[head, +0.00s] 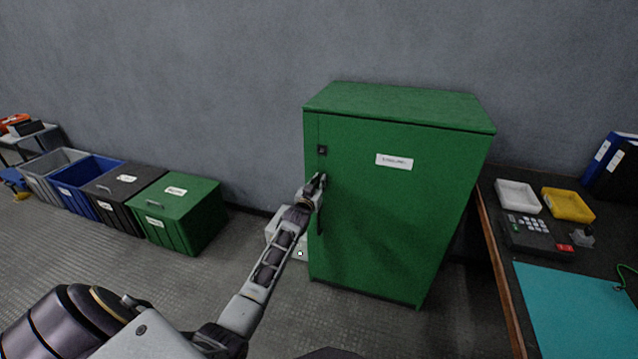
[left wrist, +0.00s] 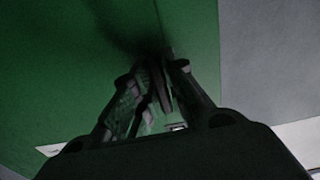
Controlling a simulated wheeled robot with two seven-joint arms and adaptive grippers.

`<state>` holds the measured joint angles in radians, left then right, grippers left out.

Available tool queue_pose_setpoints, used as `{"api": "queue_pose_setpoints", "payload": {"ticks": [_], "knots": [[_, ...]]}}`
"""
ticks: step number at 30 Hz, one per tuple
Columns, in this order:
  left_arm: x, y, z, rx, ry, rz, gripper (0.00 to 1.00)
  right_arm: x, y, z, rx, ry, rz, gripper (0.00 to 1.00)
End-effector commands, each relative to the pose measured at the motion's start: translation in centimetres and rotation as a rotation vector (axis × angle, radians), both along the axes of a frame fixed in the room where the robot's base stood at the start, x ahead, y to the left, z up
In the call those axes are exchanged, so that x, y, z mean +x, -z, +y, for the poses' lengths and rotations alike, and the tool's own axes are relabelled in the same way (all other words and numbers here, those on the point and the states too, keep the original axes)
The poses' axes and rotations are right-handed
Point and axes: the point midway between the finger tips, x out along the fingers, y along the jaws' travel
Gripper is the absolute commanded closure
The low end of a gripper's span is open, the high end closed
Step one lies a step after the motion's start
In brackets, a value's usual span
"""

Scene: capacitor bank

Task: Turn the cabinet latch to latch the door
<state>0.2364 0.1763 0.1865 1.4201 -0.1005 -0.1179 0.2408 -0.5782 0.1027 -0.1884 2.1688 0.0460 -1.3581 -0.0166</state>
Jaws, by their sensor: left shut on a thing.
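The green cabinet (head: 430,210) stands against the wall, and its door (head: 390,230) looks flush with the body. My left gripper (head: 320,182) is at the door's left edge, just below the square fitting. In the left wrist view my left gripper (left wrist: 160,75) is shut on a dark, narrow part that I take to be the latch (left wrist: 162,88). Its exact angle is hard to tell in the shadow. My right gripper is not in view.
A dark workbench (head: 500,275) with a teal mat (head: 575,310), white tray (head: 517,196) and yellow tray (head: 567,205) stands right of the cabinet. Lidded green (head: 180,212) and black bins, and open blue and grey bins, line the wall at left. A pale box sits behind my left forearm.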

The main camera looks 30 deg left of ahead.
Motion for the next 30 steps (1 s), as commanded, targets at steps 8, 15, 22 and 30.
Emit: {"api": "queue_pose_setpoints", "payload": {"ticks": [8, 15, 22, 30], "knots": [[0.0, 0.2, 0.0, 0.0, 0.0, 0.003, 0.67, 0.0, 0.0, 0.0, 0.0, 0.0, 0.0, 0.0], [0.0, 0.1, 0.0, 0.001, 0.0, 0.001, 0.66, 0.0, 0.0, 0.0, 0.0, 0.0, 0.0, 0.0], [-0.2, 0.0, -0.1, 0.001, 0.0, 0.001, 0.66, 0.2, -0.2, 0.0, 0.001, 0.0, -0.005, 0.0], [-1.5, 0.1, -0.4, 0.001, 0.0, 0.001, 0.66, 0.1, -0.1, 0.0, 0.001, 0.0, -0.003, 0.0]]}}
